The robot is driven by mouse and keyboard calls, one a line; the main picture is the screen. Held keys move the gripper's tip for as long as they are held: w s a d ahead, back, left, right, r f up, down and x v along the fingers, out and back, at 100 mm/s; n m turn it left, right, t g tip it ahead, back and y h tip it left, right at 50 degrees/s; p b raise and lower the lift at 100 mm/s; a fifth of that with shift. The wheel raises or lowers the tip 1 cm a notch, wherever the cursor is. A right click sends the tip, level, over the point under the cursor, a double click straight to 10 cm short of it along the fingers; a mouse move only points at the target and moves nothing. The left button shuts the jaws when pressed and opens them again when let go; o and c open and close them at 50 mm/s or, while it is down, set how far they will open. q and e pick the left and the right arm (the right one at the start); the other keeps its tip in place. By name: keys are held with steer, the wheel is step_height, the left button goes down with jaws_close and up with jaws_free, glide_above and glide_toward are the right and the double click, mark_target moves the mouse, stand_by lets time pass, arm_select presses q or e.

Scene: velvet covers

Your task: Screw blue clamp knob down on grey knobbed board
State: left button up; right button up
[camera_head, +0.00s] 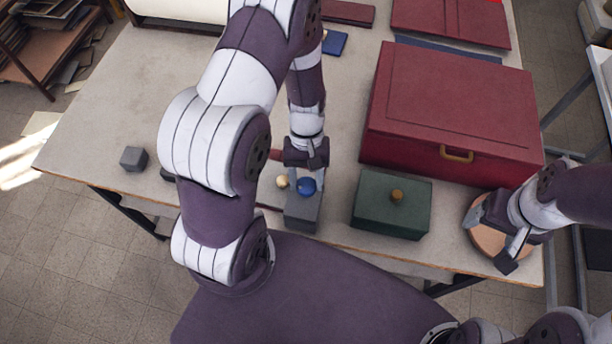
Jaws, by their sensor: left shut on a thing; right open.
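The grey knobbed board (302,213) is a grey block near the table's front edge, in the middle of the head view. The blue clamp knob (307,187), a round blue ball, is at its top. A cream knob (282,181) is just left of it. My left gripper (306,170) points down at the blue knob and is shut on it; the fingertips are small and partly hidden. Whether the knob touches the board cannot be told. My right gripper (492,236) is open at the right, over a round tan disc (484,239).
A green box (376,217) with a brass knob stands right of the board. A large red case (450,115) is behind it. A small grey cube (133,159) sits at the left. A red piece (275,155) lies beside my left gripper.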

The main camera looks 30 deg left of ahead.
stand_by(0.4)
arm_select(q)
steer(key=o, duration=1)
steer(key=shift+r, duration=0.1)
steer(key=p+v, duration=0.1)
steer(key=v, duration=1.1)
steer(key=shift+w+a+r, duration=0.1)
steer(key=shift+w+r, duration=0.05)
steer(key=shift+r, duration=0.1)
